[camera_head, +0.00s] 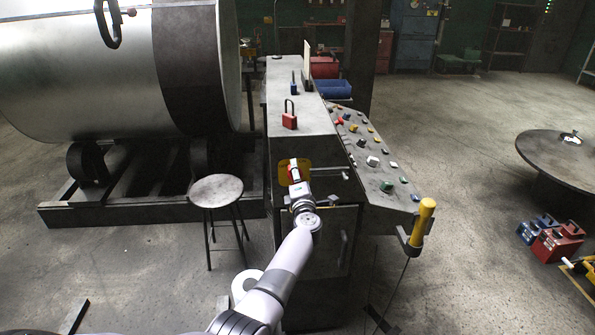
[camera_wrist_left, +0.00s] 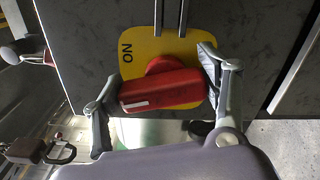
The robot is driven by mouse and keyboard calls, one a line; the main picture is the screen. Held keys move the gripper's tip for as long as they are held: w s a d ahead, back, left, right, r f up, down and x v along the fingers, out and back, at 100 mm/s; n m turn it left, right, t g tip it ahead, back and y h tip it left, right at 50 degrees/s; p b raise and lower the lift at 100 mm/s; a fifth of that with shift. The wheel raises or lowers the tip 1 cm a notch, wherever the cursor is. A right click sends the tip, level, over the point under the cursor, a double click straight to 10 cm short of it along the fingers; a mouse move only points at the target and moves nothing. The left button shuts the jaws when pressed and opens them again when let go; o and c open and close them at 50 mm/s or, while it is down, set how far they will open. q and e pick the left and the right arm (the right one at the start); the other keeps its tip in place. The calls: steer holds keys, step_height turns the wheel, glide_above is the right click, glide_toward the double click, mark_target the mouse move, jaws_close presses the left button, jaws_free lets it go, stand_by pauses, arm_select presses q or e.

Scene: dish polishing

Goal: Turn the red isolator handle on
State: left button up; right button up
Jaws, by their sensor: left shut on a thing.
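The red isolator handle (camera_wrist_left: 165,92) sits on a yellow plate (camera_wrist_left: 152,30) on the front of a grey cabinet. The word ON is printed at the plate's left edge in the wrist view. There the handle lies crosswise, slightly tilted. My left gripper (camera_wrist_left: 162,84) is shut on the handle, one finger at each end. In the head view my left gripper (camera_head: 296,180) covers much of the handle, whose red top (camera_head: 293,165) shows beside the yellow plate (camera_head: 283,173). My right gripper is not in view.
The cabinet top (camera_head: 312,121) carries a red padlock (camera_head: 289,121). A sloped control panel (camera_head: 372,165) with several buttons is at its right, with a yellow-handled lever (camera_head: 423,222). A stool (camera_head: 216,190) and a large metal drum (camera_head: 190,65) stand left.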

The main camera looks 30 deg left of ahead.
arm_select(q)
steer(key=shift+d+f+m+p, duration=0.15)
steer(key=shift+m+p, duration=0.5)
steer(key=shift+m, duration=0.85)
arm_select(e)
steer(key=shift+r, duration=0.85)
arm_select(q)
steer(key=o, duration=1.2)
steer(key=shift+w, duration=0.1)
steer(key=shift+c, duration=0.2)
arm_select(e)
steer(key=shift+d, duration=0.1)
